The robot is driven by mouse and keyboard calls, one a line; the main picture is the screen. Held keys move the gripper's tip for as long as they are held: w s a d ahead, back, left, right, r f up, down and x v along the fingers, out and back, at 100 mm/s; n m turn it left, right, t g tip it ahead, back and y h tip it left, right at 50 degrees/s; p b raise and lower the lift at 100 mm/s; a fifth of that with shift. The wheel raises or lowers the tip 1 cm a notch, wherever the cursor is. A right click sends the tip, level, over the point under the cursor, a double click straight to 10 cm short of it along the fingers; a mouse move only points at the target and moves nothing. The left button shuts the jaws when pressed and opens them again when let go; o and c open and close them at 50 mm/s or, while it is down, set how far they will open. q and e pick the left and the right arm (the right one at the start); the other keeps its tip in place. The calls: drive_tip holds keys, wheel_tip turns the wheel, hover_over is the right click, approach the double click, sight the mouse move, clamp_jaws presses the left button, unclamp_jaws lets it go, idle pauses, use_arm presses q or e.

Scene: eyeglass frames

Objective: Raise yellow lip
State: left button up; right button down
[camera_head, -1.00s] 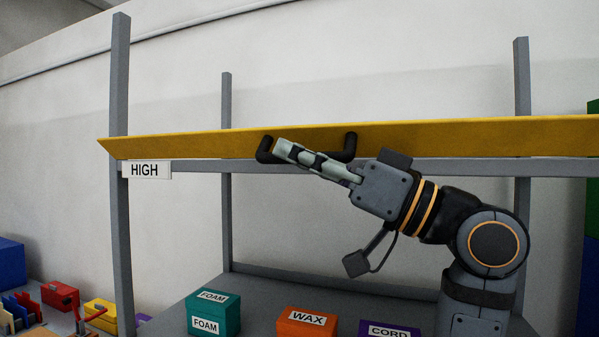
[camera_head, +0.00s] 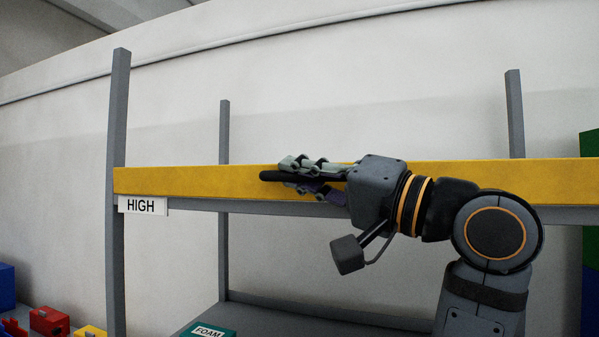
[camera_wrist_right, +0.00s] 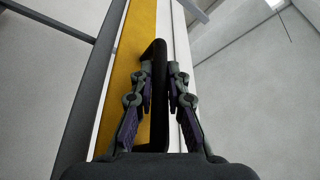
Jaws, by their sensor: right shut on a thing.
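The yellow lip (camera_head: 200,181) runs across the front of the grey rack at the HIGH sign (camera_head: 143,206). Its broad face stands about upright toward me, above the grey rail. My right gripper (camera_head: 287,175) is shut on the black handle (camera_head: 266,176) of the lip, one finger above the bar and one below. In the right wrist view the handle (camera_wrist_right: 159,62) lies between the two fingers (camera_wrist_right: 160,88), with the yellow lip (camera_wrist_right: 135,38) behind it. The handle's right end is hidden by the gripper. My left gripper is not in view.
Grey posts (camera_head: 118,120) stand at the rack's corners. A red box (camera_head: 49,321) lies at the lower left. Green and blue blocks (camera_head: 591,195) stand at the right edge. The space above the lip is clear.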

drive_tip(key=shift+w+r+m, duration=0.1)
drive_tip(key=shift+r+m, duration=0.05)
drive_tip(key=shift+m, duration=0.15)
drive_tip(key=c, duration=1.3)
unclamp_jaws()
drive_tip(key=shift+c, duration=0.2)
drive_tip(key=shift+d, duration=0.1)
drive_tip(key=v, duration=1.2)
